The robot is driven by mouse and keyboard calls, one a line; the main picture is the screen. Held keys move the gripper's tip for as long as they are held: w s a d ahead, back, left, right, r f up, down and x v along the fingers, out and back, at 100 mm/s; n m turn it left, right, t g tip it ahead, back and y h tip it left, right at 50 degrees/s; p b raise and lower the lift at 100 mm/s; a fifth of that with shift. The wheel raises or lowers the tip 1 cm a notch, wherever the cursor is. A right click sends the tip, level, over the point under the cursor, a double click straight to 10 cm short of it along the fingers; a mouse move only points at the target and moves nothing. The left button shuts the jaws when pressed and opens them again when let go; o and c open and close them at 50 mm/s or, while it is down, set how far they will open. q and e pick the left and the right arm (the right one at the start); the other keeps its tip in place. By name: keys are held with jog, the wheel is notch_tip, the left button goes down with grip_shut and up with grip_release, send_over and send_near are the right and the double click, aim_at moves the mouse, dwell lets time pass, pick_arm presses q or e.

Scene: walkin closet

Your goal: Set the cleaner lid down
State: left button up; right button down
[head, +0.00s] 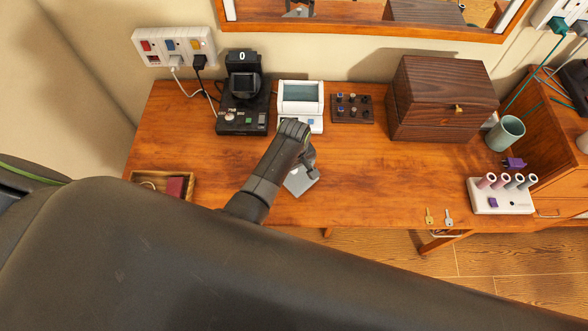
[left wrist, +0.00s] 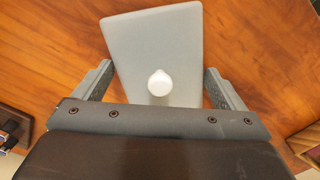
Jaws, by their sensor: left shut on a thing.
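The cleaner lid (head: 301,182) is a pale grey plate with a round white knob. It is near the front middle of the desk in the head view and fills the middle of the left wrist view (left wrist: 150,45). My left gripper (head: 305,168) is over the lid and shut on it. In the left wrist view its two fingers (left wrist: 160,88) stand on either side of the lid. I cannot tell whether the lid touches the desk. The white cleaner (head: 300,97) stands behind it, its top uncovered. My right gripper is not in view.
The wooden desk (head: 370,190) is clear right of the lid. A black device (head: 243,95), a dark knob panel (head: 352,109) and a wooden box (head: 440,100) stand behind. A small tray (head: 150,179) is at left; keys (head: 430,216) and a spool holder (head: 500,200) are at right.

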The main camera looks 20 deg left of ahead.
pick_arm(q)
jog(key=shift+f, duration=0.35)
jog(key=o, duration=0.7)
jog(key=shift+f, duration=0.1)
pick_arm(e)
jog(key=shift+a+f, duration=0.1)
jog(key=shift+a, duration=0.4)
pick_arm(q)
jog(key=shift+r, duration=0.5)
notch_tip(320, 180, up, 11)
jog(key=shift+r, duration=0.15)
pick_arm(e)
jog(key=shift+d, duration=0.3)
pick_arm(q)
jog(key=shift+s, duration=0.1)
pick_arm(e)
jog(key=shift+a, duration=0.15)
